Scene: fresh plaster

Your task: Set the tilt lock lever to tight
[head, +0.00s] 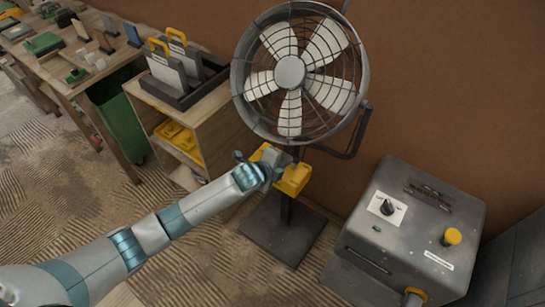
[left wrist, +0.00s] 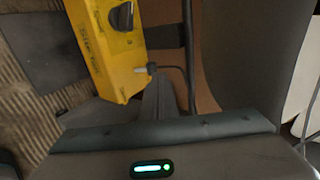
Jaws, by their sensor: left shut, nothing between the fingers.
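The fan (head: 290,72) stands against the brown wall, its round cage tilted on a dark bracket above a pole and square base. A yellow control box (head: 293,180) sits on the pole below the cage. In the left wrist view, the yellow box (left wrist: 105,45) has a dark knob and printed text on its face. A small pale-tipped peg (left wrist: 150,68), possibly the tilt lock lever, shows at its lower right edge. My left gripper (head: 275,165) is shut and empty beside the box; its fingers (left wrist: 158,95) point towards that peg. I cannot tell whether they touch, or read the lever's setting.
A grey machine (head: 400,225) with a black knob and yellow button stands at the right. A wooden shelf unit (head: 190,130) with a dark tray is left of the fan, near a cluttered workbench (head: 75,65). Patterned floor lies open at the lower left.

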